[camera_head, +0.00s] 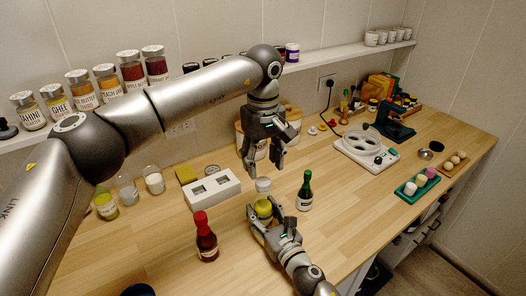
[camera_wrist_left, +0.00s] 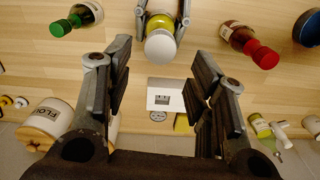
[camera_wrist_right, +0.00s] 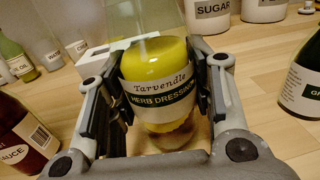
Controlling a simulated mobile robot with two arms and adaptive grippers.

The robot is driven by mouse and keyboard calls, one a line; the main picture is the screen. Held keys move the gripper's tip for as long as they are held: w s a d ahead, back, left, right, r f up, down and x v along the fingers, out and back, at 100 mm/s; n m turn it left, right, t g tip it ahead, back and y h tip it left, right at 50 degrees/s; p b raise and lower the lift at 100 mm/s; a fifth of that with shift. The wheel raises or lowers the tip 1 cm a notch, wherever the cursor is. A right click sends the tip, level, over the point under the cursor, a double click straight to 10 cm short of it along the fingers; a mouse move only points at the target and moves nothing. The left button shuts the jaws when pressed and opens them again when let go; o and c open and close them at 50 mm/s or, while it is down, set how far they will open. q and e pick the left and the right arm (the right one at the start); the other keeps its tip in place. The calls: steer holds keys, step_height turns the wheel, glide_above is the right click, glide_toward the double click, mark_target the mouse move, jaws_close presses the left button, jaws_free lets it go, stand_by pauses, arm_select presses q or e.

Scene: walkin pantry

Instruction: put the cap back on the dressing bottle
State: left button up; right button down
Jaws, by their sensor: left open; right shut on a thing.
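The dressing bottle (camera_head: 264,208) holds yellow-green liquid and stands upright on the counter. My right gripper (camera_head: 268,217) is shut around its labelled body (camera_wrist_right: 158,90). The bottle's upper part is pale and runs out of the right wrist view. A round white top (camera_wrist_left: 160,45), which looks like the cap, shows over the bottle in the left wrist view and as a pale cylinder (camera_head: 263,185) in the head view. I cannot tell whether it is seated. My left gripper (camera_head: 263,172) is open and empty, pointing down just above it; its fingers (camera_wrist_left: 160,95) are apart.
A green bottle (camera_head: 305,192) stands close on the right, and a red sauce bottle (camera_head: 207,242) at front left. A white block with two dark openings (camera_head: 228,190) lies to the left. Jars (camera_head: 154,182) and canisters stand behind. The counter between the green bottle and white appliance (camera_head: 366,152) is clear.

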arm_select(q)
steer(key=n, duration=0.5)
steer(key=shift+r, duration=0.2)
steer(key=n, duration=0.5)
steer(key=shift+r, duration=0.15)
steer(key=n, duration=0.3)
steer(key=shift+r, duration=0.1)
steer(key=n, duration=0.5)
steer(key=shift+r, duration=0.15)
steer(key=n, duration=0.5)
steer(key=shift+r, duration=0.2)
steer(key=n, duration=0.5)
steer(key=shift+r, duration=0.15)
steer(key=n, duration=0.4)
steer(key=shift+r+n, duration=0.15)
steer(key=shift+n, duration=0.25)
steer(key=n, duration=0.4)
steer(key=shift+r+n, duration=0.1)
steer(key=shift+n, duration=0.2)
